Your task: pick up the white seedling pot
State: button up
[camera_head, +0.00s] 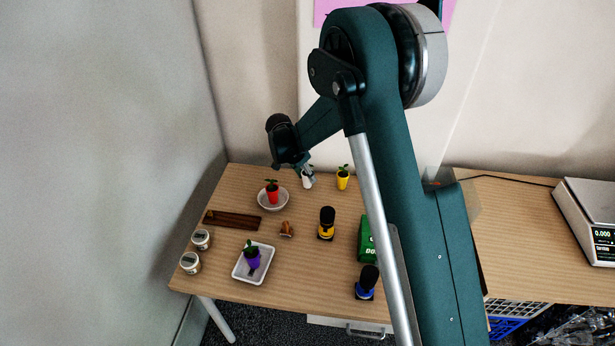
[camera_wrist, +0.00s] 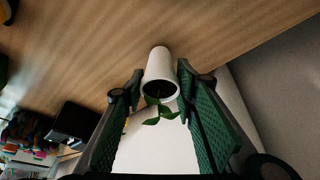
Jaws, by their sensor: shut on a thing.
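The white seedling pot (camera_head: 308,183) is near the back edge of the table, partly covered by my gripper (camera_head: 305,171). In the wrist view the white pot (camera_wrist: 160,62) lies between the tips of my gripper's two green-padded fingers (camera_wrist: 163,88), with its open mouth and green leaves toward the camera. My gripper is shut on the pot. I cannot tell whether its base touches the table.
A red pot sits in a round dish (camera_head: 263,204) to the left; a yellow pot (camera_head: 343,183) stands close on the right. A purple pot is in a white tray (camera_head: 240,274). Stamps (camera_head: 326,223), a dark wooden rack (camera_head: 232,220) and jars (camera_head: 190,263) stand nearer the front.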

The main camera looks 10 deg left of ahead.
notch_tip(320, 180, up, 9)
jog(key=shift+r+p, duration=0.1)
jog(key=shift+p, duration=0.6)
